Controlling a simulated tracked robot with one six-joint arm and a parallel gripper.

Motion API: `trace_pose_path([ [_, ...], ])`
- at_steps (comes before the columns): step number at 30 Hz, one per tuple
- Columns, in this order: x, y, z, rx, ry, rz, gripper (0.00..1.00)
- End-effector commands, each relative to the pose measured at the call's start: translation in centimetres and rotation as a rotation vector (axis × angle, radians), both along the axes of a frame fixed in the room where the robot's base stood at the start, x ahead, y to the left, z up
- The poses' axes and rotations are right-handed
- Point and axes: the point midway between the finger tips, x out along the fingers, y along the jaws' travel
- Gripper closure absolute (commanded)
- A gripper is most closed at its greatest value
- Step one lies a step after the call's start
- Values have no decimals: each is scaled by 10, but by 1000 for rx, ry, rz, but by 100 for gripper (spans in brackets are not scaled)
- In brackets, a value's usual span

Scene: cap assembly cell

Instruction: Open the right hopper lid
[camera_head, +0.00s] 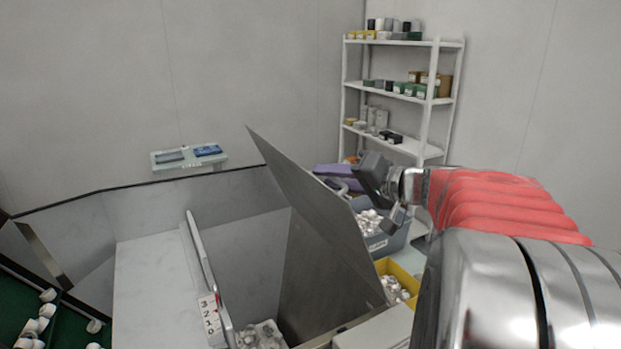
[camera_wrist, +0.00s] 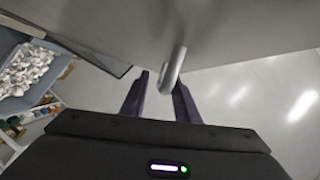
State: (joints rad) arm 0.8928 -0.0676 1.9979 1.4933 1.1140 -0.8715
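The right hopper lid (camera_head: 315,205) is a grey metal plate. It stands raised and tilted over the hopper (camera_head: 255,255), whose inside is visible. My gripper (camera_head: 372,185) is to the right of the lid in the head view. In the wrist view the lid's grey face (camera_wrist: 200,30) fills the top, with a rounded metal handle (camera_wrist: 173,70) sticking out from it. My gripper (camera_wrist: 160,80) has its two dark fingers apart, with the handle end between their tips, closer to the right finger. I cannot tell whether they touch.
White pieces (camera_head: 262,335) lie at the hopper's bottom. A grey bin (camera_head: 390,240) and a yellow bin (camera_head: 412,278) with white pieces stand right of the lid. A stocked shelf (camera_head: 400,92) stands at the back. Open floor (camera_wrist: 255,105) shows on the right in the wrist view.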

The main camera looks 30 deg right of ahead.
Motion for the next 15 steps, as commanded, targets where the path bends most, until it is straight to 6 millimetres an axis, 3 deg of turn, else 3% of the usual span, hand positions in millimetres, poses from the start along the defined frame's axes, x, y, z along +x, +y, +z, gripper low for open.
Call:
trace_pose_path([
  [13, 0, 0, 0, 0, 1, -1, 99],
  [15, 0, -1, 0, 0, 1, -1, 100],
])
